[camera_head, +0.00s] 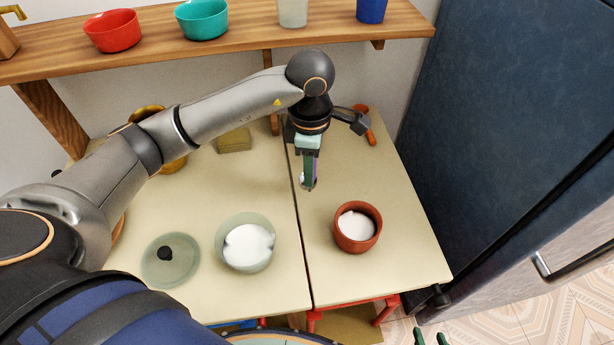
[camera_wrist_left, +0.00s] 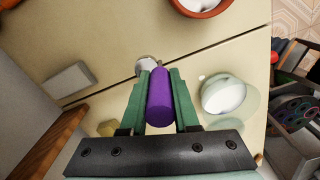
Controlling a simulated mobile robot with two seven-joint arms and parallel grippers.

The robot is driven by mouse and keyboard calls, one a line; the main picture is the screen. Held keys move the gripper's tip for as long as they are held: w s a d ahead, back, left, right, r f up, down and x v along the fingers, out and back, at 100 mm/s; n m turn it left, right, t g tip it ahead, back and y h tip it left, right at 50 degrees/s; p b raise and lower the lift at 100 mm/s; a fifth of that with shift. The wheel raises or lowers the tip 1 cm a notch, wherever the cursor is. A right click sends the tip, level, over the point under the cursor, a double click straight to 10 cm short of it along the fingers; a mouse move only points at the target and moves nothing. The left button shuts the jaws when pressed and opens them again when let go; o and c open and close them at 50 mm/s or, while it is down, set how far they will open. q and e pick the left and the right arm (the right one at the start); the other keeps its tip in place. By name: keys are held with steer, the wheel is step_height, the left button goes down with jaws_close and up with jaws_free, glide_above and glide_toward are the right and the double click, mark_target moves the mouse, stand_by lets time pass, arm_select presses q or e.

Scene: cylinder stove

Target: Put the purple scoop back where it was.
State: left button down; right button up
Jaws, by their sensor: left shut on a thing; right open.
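The purple scoop (camera_wrist_left: 160,98) is held by its handle between the green fingers of my left gripper (camera_wrist_left: 158,88). Its metallic head (camera_wrist_left: 148,64) points away from the palm in the left wrist view. In the head view, my left gripper (camera_head: 309,180) points down over the table near the seam, and mostly hides the scoop. A terracotta pot (camera_head: 357,248) with white contents stands to its right and nearer. A pale green bowl (camera_head: 247,267) with white contents stands to its left and nearer. My right gripper (camera_head: 431,339) shows only its green fingertips, spread apart, at the bottom edge.
A glass lid (camera_head: 158,271) with a dark knob lies left of the bowl. A yellowish block (camera_head: 234,141) and an orange-red utensil (camera_head: 371,138) lie farther back. A wooden shelf (camera_head: 250,48) with bowls and cups runs along the wall. A dark blue fridge (camera_head: 500,130) stands at right.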

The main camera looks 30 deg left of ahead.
arm_select(q)
steer(key=shift+w+a+f, duration=0.25)
steer(key=shift+a+f, duration=0.05)
steer(key=shift+f, duration=0.15)
steer(key=shift+w+a+f, duration=0.2)
steer(key=shift+a+f, duration=0.05)
steer(key=shift+f, duration=0.15)
steer(key=shift+w+a+f, duration=0.1)
steer(key=shift+w+f, duration=0.05)
steer(key=shift+f, duration=1.55)
steer(key=shift+f, duration=0.15)
steer(key=c, duration=0.7)
jaws_free()
steer(key=shift+o, duration=0.2)
step_height(320, 180, up, 12)
steer(key=shift+r, duration=0.2)
